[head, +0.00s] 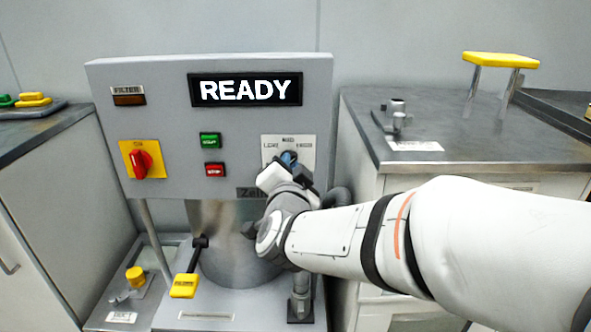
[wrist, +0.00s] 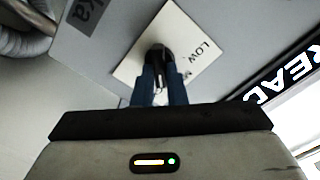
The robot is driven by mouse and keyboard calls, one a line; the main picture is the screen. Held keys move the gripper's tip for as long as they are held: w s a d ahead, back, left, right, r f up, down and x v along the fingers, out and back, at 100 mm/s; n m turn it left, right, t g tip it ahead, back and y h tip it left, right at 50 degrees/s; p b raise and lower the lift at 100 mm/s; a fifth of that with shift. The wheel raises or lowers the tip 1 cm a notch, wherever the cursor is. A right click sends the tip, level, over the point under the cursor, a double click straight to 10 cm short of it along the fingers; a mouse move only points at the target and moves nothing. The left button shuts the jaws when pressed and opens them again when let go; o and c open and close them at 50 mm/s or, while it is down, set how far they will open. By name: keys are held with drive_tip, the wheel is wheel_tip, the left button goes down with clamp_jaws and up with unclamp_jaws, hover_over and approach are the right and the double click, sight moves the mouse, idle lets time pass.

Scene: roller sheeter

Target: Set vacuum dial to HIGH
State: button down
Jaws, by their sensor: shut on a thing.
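The vacuum dial sits on a pale label plate (head: 303,147) at the right of the grey machine panel. In the wrist view the black dial knob (wrist: 159,62) shows on its plate (wrist: 178,28), with LOW readable and the rest of the lettering partly hidden. My gripper (head: 290,160) reaches the dial from the front right. Its two blue fingers (wrist: 158,85) are shut on the knob, one on each side. The knob's pointer is hidden by the fingers, so its setting cannot be told.
The panel has a READY display (head: 245,90), a green button (head: 210,140), a red stop button (head: 214,169) and a red rotary switch (head: 141,163). A yellow-handled lever (head: 184,286) is below. A side counter (head: 470,135) stands at right.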

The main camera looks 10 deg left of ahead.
idle(0.4)
drive_tip(key=c, duration=1.5)
unclamp_jaws()
drive_tip(key=shift+o, duration=0.2)
drive_tip(key=shift+s, duration=0.1)
drive_tip(key=p+v, duration=0.1)
drive_tip(key=v, duration=0.6)
drive_tip(key=shift+s+p, duration=0.3)
drive_tip(key=shift+d, duration=0.1)
